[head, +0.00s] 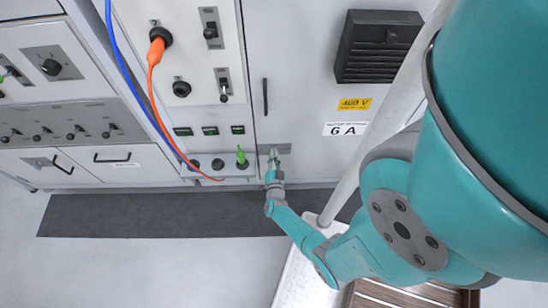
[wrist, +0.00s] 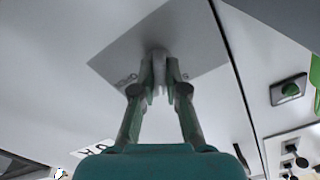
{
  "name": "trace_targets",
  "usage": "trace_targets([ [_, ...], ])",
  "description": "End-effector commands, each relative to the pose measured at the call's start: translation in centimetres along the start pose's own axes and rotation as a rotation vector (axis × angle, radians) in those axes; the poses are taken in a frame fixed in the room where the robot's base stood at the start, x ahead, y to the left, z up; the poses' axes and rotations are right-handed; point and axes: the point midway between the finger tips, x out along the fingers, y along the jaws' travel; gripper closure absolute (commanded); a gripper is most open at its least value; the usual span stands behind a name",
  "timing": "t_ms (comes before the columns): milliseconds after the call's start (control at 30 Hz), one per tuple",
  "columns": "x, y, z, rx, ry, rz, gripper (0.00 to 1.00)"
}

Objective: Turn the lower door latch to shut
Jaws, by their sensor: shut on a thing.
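The lower door latch (wrist: 158,57) shows in the wrist view as a light grey knob on a square grey plate (wrist: 122,52). The plate has small lettering on both sides of the knob, too blurred to read. My gripper (wrist: 159,82) is shut on the latch, with one fingertip on each side of it. In the head view my gripper (head: 273,168) is at the low edge of the grey cabinet door (head: 300,105). The latch plate (head: 283,148) shows just beyond it, and the latch itself is mostly hidden by my gripper. I cannot tell the latch's exact angle.
Left of the door, a panel holds an orange plug (head: 156,45) with its cable, a blue cable (head: 122,62) and a green plug (head: 241,157). A dark handle (head: 265,97) and a black vent (head: 378,47) are on the door. A dark mat (head: 150,215) lies on the floor.

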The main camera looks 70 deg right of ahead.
Motion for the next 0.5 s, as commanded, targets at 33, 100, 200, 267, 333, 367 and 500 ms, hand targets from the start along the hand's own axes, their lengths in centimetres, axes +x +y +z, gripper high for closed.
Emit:
trace_targets([
  [33,0.43,-0.26,-0.01,-0.039,-0.002,0.000,1.00],
  [100,0.44,-0.26,-0.01,-0.105,-0.002,0.000,1.00],
  [200,0.46,-0.26,-0.02,-0.194,-0.001,0.000,1.00],
  [267,0.46,-0.27,-0.02,-0.245,-0.001,0.000,1.00],
  [333,0.47,-0.27,-0.02,-0.301,-0.001,0.000,1.00],
  [367,0.48,-0.27,-0.03,-0.323,-0.001,0.000,1.00],
  [500,0.49,-0.27,-0.04,-0.414,-0.001,0.001,1.00],
])
